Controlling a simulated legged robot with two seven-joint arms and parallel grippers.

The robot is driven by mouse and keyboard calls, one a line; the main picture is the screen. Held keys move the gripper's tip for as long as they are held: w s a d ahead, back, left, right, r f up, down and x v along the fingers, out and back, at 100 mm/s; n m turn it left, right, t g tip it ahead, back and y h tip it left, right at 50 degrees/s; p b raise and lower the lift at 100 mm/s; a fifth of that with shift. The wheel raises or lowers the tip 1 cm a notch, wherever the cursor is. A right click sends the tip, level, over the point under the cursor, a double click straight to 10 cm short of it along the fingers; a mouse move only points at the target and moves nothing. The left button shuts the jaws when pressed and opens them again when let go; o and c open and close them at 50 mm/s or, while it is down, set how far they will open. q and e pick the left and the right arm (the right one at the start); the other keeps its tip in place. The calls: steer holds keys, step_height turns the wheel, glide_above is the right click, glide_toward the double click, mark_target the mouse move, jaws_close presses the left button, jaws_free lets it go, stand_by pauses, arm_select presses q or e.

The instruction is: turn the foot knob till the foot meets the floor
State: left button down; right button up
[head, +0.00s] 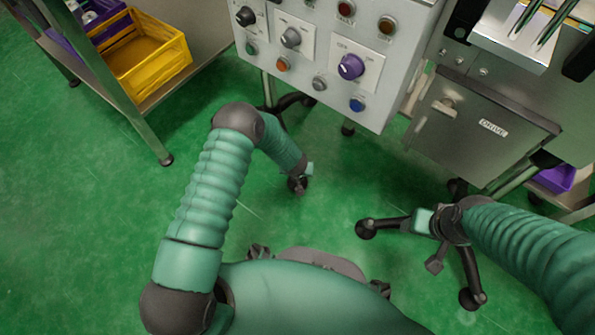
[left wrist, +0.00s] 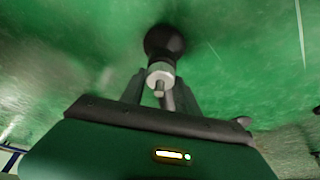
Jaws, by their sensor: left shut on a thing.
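In the left wrist view, a foot shows as a dark round pad (left wrist: 165,40) against the green floor, with a ribbed metal knob (left wrist: 160,70) and a short stem on the camera side of it. My left gripper (left wrist: 162,90) is shut at the knob and stem, one finger on each side. In the head view, my left gripper (head: 299,180) is low under the control cabinet, small and partly hidden by its own arm. I cannot tell whether the pad touches the floor. My right gripper (head: 434,262) is low at the right, its fingers unclear.
A control cabinet (head: 330,75) with knobs and buttons stands ahead. A steel box marked DRIVE (head: 482,130) is at the right. Dark stand legs (head: 385,226) spread over the floor beside my right arm. A yellow crate (head: 150,65) sits on a shelf at the left. Open floor lies at the left.

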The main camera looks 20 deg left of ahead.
stand_by(0.3)
arm_select(q)
steer(key=c, duration=0.9)
jaws_free()
steer(key=p+v, duration=0.8)
steer(key=v, duration=0.8)
steer(key=shift+s+r, duration=0.15)
steer(key=shift+r, duration=0.2)
steer(key=shift+f, duration=0.1)
